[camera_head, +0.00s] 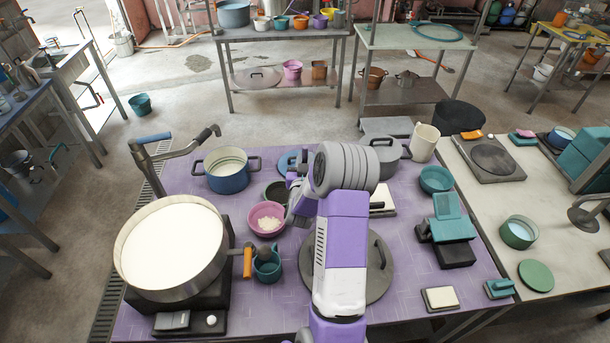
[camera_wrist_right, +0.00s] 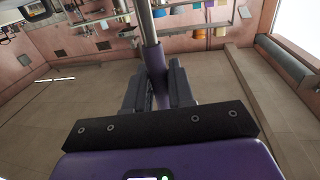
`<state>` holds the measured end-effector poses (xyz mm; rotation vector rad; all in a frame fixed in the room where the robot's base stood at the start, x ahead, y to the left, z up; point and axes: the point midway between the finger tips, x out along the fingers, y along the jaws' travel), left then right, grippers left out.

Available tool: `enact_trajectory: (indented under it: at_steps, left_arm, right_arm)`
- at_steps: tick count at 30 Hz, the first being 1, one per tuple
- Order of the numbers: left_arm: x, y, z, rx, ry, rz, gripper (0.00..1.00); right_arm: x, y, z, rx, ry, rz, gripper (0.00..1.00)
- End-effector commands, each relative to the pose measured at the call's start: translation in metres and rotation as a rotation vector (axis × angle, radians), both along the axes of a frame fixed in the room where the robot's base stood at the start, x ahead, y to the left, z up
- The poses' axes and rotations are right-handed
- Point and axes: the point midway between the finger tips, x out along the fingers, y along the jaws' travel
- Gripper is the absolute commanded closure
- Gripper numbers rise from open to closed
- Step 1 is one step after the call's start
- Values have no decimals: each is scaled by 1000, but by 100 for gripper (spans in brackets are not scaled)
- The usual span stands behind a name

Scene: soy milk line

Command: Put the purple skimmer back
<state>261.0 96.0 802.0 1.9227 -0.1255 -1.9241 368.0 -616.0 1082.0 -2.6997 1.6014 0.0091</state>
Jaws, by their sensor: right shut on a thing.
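My right gripper (camera_wrist_right: 157,85) is shut on the purple handle of the skimmer (camera_wrist_right: 153,58) in the wrist view. A grey metal shaft (camera_wrist_right: 145,20) runs on from the handle out of the top of that view; the skimmer's head does not show there. In the head view my right gripper (camera_head: 298,203) is above the purple table, near a pink bowl with white contents, and my grey and purple arm covers much of it. The skimmer cannot be made out clearly in the head view. My left gripper is not in view.
A wide pan of white liquid (camera_head: 170,245) stands at the table's left. A blue pot (camera_head: 227,174), the pink bowl (camera_head: 267,214) and a teal cup (camera_head: 267,268) lie between it and my arm. A grey round lid (camera_head: 378,265) is partly behind my arm. The purple tabletop (camera_head: 418,275) is bare right of the lid.

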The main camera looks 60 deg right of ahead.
Motion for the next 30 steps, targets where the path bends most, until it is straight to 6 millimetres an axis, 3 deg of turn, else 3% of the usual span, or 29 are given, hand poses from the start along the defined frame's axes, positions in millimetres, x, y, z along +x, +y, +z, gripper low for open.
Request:
enact_trajectory:
  at_steps: [9,23,24,28,30]
  left_arm:
    - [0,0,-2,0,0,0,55]
    - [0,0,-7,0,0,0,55]
    - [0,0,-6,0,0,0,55]
    - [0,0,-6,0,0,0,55]
    - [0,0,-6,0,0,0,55]
  right_arm:
    - [0,0,-40,0,-1,1,100]
    - [1,0,-46,-2,-3,2,100]
    - [0,1,-46,0,-1,2,72]
    - [0,0,-45,0,-1,2,52]
    - [0,0,-45,0,-1,2,51]
